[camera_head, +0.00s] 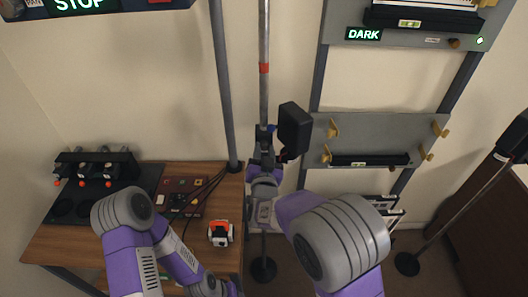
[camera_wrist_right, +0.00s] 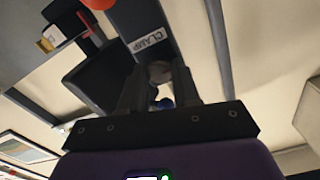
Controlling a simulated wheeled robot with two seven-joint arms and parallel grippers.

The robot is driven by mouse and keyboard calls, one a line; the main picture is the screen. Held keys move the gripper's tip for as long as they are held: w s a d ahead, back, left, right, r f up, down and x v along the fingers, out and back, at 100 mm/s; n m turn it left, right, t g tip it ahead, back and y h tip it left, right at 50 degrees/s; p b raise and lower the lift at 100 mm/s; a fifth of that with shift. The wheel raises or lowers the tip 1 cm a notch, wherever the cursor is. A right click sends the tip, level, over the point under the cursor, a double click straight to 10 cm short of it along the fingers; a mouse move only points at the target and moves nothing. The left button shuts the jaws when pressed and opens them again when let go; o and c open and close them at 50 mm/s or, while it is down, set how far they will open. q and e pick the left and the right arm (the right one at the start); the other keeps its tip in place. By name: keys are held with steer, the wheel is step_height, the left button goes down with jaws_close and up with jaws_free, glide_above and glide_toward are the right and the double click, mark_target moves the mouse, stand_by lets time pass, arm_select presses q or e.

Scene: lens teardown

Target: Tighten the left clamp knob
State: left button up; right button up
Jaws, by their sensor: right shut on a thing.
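A dark clamp body with a white CLAMP label (camera_wrist_right: 150,40) fills the upper middle of the right wrist view. My right gripper (camera_wrist_right: 160,88) is shut just below the label, on a rounded clamp knob (camera_wrist_right: 160,72) that its fingers partly hide. A small blue part (camera_wrist_right: 163,103) shows between the fingers. In the head view my right gripper (camera_head: 262,150) is at the upright pole (camera_head: 264,100), left of a black box (camera_head: 294,130) on that pole. The knob itself is hidden there. My left arm is at lower left; its gripper is not in view.
A wooden table (camera_head: 60,245) at left holds a dark device with several switches (camera_head: 97,167) and an orange-white object (camera_head: 221,233). A grey panel with yellow knobs (camera_head: 375,130) stands right of the pole. A second stand (camera_head: 480,190) is at far right.

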steer(key=shift+c, duration=0.7)
steer(key=shift+f+m+b, duration=0.1)
steer(key=shift+m+b, duration=0.3)
steer(key=shift+b, duration=0.25)
steer(key=m+b, duration=1.3)
steer(key=b, duration=0.4)
steer(key=shift+f+m, duration=0.15)
steer(key=shift+m, duration=0.15)
steer(key=shift+m+b, duration=1.5)
steer(key=shift+m, duration=0.3)
steer(key=shift+r, duration=0.2)
steer(key=o, duration=1.1)
steer(key=shift+c, duration=0.2)
steer(key=s, duration=0.7)
steer(key=shift+s+p, duration=0.3)
steer(key=shift+p, duration=0.1)
